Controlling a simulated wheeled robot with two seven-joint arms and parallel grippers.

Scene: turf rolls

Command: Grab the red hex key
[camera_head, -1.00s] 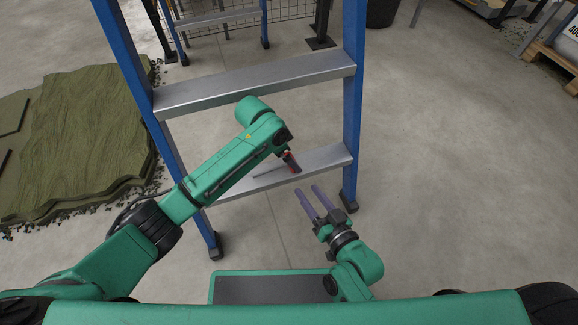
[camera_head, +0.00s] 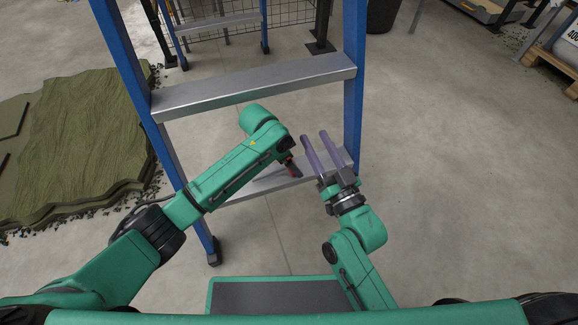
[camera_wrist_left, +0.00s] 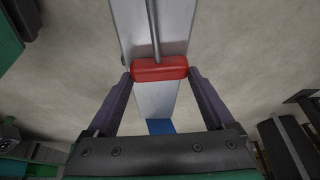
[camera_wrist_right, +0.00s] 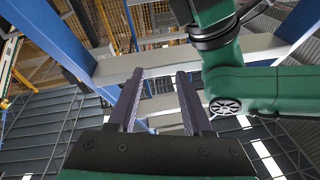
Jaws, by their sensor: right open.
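The red hex key has a thick red handle (camera_wrist_left: 160,69) and a thin grey shaft (camera_wrist_left: 154,30), seen in the left wrist view over a metal ladder step. In the head view its red handle (camera_head: 293,169) shows small at the lower step (camera_head: 262,182). My left gripper (camera_wrist_left: 160,74) has one finger at each end of the handle, with almost no gap visible. Whether it presses on the handle I cannot tell. My right gripper (camera_head: 316,140) is open and empty, right of the key, with its fingers pointing up in the picture; its fingers (camera_wrist_right: 159,72) also show in the right wrist view.
The blue-railed ladder (camera_head: 354,80) has a wider step (camera_head: 255,85) above the lower one. Green turf (camera_head: 75,135) is stacked at the left. A pallet (camera_head: 548,58) stands far right. The concrete floor at the right is clear.

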